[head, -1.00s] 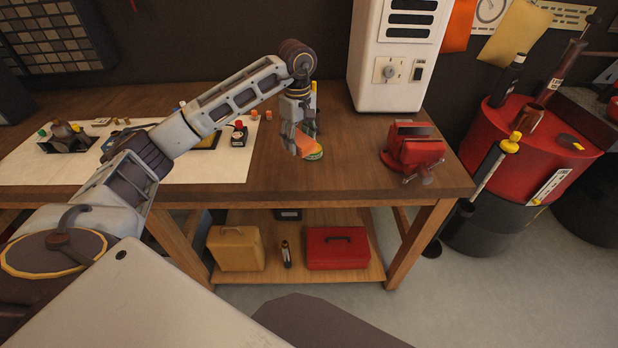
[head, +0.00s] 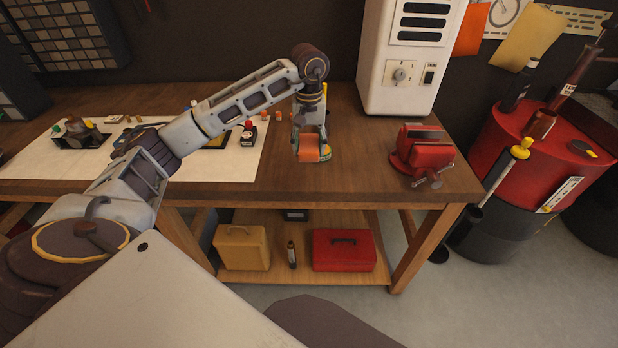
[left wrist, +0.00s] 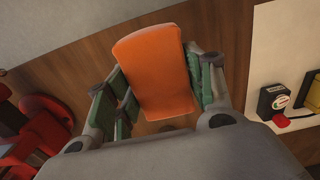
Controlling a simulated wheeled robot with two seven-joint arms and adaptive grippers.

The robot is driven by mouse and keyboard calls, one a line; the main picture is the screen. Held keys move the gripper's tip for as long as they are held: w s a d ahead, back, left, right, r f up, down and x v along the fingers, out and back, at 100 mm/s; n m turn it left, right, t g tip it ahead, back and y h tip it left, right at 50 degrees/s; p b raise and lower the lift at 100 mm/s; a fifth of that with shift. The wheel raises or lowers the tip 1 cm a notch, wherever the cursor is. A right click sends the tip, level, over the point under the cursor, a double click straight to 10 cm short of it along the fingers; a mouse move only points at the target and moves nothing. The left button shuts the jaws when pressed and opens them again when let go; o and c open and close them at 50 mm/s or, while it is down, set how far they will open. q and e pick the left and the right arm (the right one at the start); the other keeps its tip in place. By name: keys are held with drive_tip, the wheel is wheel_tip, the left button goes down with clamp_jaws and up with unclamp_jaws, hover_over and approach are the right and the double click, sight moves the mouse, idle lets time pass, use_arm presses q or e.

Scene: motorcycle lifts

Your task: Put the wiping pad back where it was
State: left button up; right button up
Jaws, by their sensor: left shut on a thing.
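The orange wiping pad (head: 309,150) is held in my left gripper (head: 310,147), over the wooden bench between the white mat and the red vise. In the left wrist view the pad (left wrist: 155,70) sits between the green-lined fingers of the left gripper (left wrist: 158,88), which are shut on it from both sides. Whether the pad touches the bench cannot be told. My right gripper is not in view.
The red vise (head: 422,156) stands on the bench to the right. A white mat (head: 60,168) with small bottles and parts lies to the left. A white machine (head: 408,62) stands at the back. The bench (head: 365,165) is bare between the pad and vise.

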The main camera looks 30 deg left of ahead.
use_arm(q)
drive_tip(key=shift+f, duration=0.1)
idle(0.3)
hover_over(309, 177)
drive_tip(key=shift+f+p, duration=0.3)
drive_tip(key=shift+f, duration=2.75)
drive_tip(key=shift+f, duration=1.85)
drive_tip(key=shift+f, duration=0.15)
drive_tip(key=o, duration=1)
drive_tip(key=shift+c, duration=0.2)
drive_tip(key=shift+r+p, duration=0.2)
drive_tip(key=shift+p, duration=0.1)
drive_tip(key=shift+r+b, duration=0.5)
drive_tip(key=shift+r, duration=5.45)
